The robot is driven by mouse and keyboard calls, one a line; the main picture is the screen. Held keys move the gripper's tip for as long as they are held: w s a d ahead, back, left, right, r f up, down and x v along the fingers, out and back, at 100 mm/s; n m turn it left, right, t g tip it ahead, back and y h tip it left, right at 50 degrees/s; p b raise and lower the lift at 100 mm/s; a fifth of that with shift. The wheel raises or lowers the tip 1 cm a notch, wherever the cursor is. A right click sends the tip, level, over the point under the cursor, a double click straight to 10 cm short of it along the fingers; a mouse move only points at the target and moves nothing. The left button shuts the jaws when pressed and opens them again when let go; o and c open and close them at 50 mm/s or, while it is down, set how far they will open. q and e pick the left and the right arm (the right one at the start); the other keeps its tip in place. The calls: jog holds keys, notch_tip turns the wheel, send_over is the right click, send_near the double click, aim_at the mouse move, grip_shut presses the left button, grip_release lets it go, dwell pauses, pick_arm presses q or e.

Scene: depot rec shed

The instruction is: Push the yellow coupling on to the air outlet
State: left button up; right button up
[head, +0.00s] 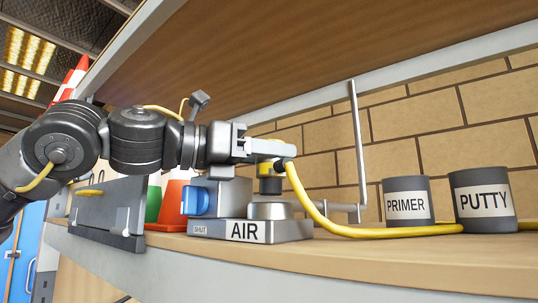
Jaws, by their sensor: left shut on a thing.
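My left gripper (264,148) comes in from the left and is shut on the yellow coupling (269,169). The coupling points down, with a dark lower end. A yellow hose (303,198) runs from it down to the right and along the shelf. The air outlet (270,210) is a round grey piece on a grey base labelled AIR (250,231). The coupling hangs just above the outlet, roughly over it; whether they touch is hard to tell. A blue knob (196,202) is at the left of the base, near a SHUT label. My right gripper is out of view.
PRIMER (406,203) and PUTTY (483,202) tins stand to the right. A bent metal rod (359,150) rises behind the hose. An orange cone (173,203) is behind on the left. An upper shelf (290,60) overhangs the gripper; brick wall behind.

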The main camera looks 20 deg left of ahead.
pick_arm(q)
jog(key=shift+w+a, duration=0.1)
jog(key=shift+w, duration=0.3)
jog(key=shift+s+f, duration=0.15)
jog(key=shift+f, duration=0.05)
jog(key=shift+f+b, duration=0.3)
jog(key=shift+b, duration=0.1)
